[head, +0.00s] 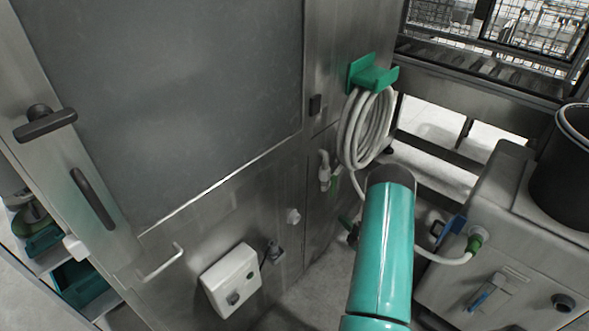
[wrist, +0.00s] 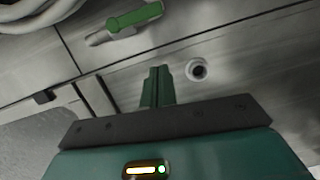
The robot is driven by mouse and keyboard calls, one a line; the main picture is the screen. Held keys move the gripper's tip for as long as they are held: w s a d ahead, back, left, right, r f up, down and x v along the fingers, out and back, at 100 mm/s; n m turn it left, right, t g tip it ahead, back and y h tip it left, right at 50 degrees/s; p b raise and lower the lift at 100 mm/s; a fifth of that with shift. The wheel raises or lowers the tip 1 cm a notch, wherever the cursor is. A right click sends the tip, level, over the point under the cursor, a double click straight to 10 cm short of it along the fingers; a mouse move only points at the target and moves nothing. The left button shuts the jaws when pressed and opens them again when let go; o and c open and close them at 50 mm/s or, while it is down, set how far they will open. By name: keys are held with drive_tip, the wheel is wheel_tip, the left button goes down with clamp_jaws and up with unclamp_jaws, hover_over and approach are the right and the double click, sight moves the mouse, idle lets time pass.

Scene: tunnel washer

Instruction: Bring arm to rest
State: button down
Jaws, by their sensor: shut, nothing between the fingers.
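My gripper (wrist: 158,74) shows in the wrist view as two teal fingers pressed together, with nothing between them. Behind the fingers are a dark plate and a teal body with a small lit indicator. The fingers point toward a grey metal surface and appear apart from it; the exact gap is hard to tell. In the head view my teal arm (head: 383,250) rises from the bottom, right of centre, to a dark joint.
A steel machine with a large door (head: 170,95) fills the left. A coiled white hose (head: 366,135) hangs from a green bracket (head: 370,76). A grey cabinet (head: 480,225) carries a black bucket (head: 562,180) at right. The wrist view shows a green handle (wrist: 135,17) and round port (wrist: 197,69).

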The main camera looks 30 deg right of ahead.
drive_tip(key=w+a+r+m+g+h, duration=0.15)
drive_tip(key=w+r, duration=0.25)
drive_tip(key=r, duration=0.5)
drive_tip(key=w+a+r+m+g+h, duration=0.1)
drive_tip(key=w+a+r+m+h, duration=0.15)
drive_tip(key=r, duration=0.55)
drive_tip(key=w+a+r+m+g+h, duration=0.1)
drive_tip(key=w+r+m+g, duration=0.15)
drive_tip(key=w+r, duration=0.45)
drive_tip(key=s+a+r+m+g, duration=0.1)
drive_tip(key=s+a+r+m, duration=0.25)
drive_tip(key=a+r, duration=0.2)
drive_tip(key=s+a+r+m+g, duration=0.1)
drive_tip(key=s+a+r+m, duration=0.1)
drive_tip(key=s+a+r, duration=0.4)
drive_tip(key=s+a+r+m+g+y, duration=0.1)
drive_tip(key=s+a+r+m+g, duration=0.1)
drive_tip(key=s+a, duration=0.7)
drive_tip(key=s+a+r+m+g+y, duration=0.2)
drive_tip(key=s+a, duration=0.7)
drive_tip(key=s, duration=0.6)
wheel_tip(320, 180, up, 2)
drive_tip(key=shift+s+a+r+m+g, duration=0.1)
drive_tip(key=shift+s+a+m+g, duration=0.3)
drive_tip(key=shift+m, duration=0.6)
drive_tip(key=shift+w+d, duration=0.1)
drive_tip(key=shift+d, duration=0.1)
